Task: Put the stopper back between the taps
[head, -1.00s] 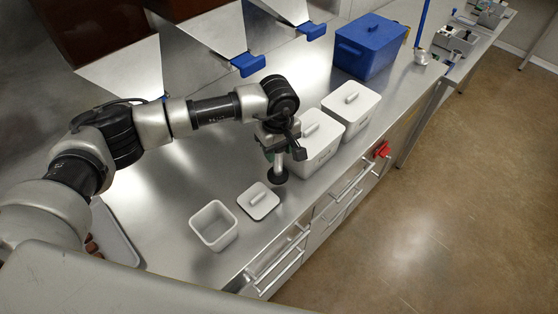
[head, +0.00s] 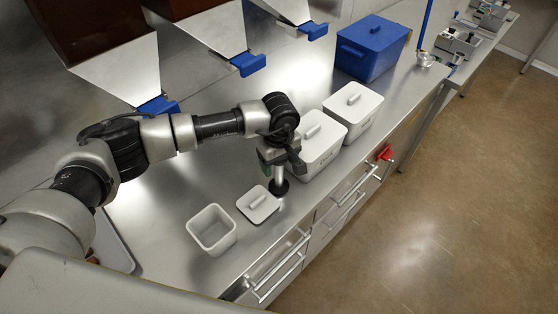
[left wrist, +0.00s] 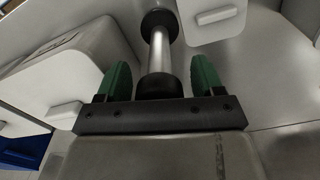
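The stopper (head: 279,187), a silver rod with a black disc at its foot and a black top, hangs upright below my left gripper (head: 281,166). In the left wrist view the stopper (left wrist: 160,52) lies between the two green fingers of the left gripper (left wrist: 161,78), which flank its black top with narrow gaps visible. Its foot is just beyond the square white lid; I cannot tell whether it touches the counter. The taps, a near blue one (head: 157,105), a middle one (head: 248,64) and a far one (head: 314,31), sit under the metal hoppers. My right gripper is out of view.
The white lid (head: 252,210) lies flat beside an open, empty-looking white tub (head: 211,244). Two lidded white containers (head: 322,160) (head: 368,116) and a blue lidded box (head: 366,62) stand farther along the steel counter. Bare counter lies left of the arm's reach, below the hoppers.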

